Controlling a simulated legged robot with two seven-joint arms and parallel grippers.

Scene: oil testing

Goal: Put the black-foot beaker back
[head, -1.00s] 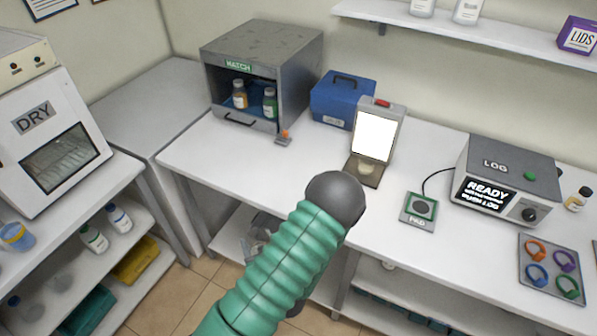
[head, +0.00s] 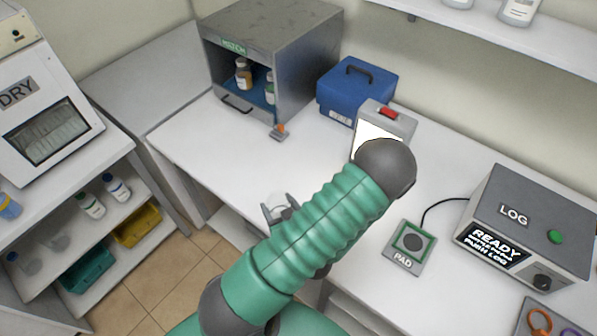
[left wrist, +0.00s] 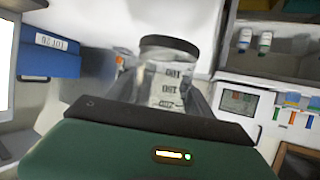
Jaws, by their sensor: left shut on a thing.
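The black-foot beaker shows in the left wrist view as a clear vessel (left wrist: 165,85) with printed markings and a dark band at the top of the picture; that view looks upside down. In the head view it is a small pale, clear shape (head: 277,200), mostly hidden. My left gripper (head: 280,208) is shut on it, its fingers on either side, over the front edge of the white bench. My green arm hides part of it. My right gripper is in neither view.
The grey MATCH cabinet (head: 270,42) stands open with bottles inside. A blue box (head: 356,90), a lit panel (head: 372,137), the PAD (head: 412,243) and the LOG device (head: 525,222) stand on the bench (head: 215,150). A DRY cabinet (head: 40,100) and shelf are at left.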

